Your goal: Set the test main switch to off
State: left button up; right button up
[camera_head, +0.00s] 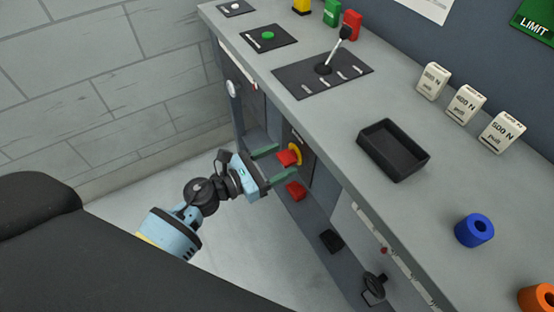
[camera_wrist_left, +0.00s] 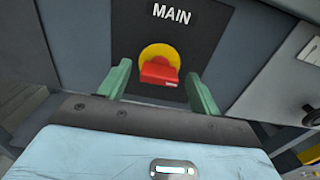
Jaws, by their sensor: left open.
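The main switch (camera_wrist_left: 159,72) is a red handle on a yellow round plate, set in a dark panel marked MAIN in the left wrist view. In the head view the main switch (camera_head: 288,158) is on the front of the bench, below the top's edge. My left gripper (camera_head: 272,166) is open, its two green fingers pointing at the switch. In the left wrist view the fingers of my left gripper (camera_wrist_left: 158,88) stand to either side of the red handle. Whether they touch it cannot be told. My right gripper is not in view.
Below the switch on the bench front are another red part (camera_head: 296,191) and a black part (camera_head: 331,241). The bench top holds a black tray (camera_head: 421,157), a lever panel (camera_head: 308,85), several weight blocks (camera_head: 467,103) and a blue ring (camera_head: 467,233). Open floor lies left of the bench.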

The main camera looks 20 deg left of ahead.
pick_arm(q)
jog(key=shift+c, duration=0.2)
jog(key=c, duration=0.9)
jog(key=shift+c, duration=0.2)
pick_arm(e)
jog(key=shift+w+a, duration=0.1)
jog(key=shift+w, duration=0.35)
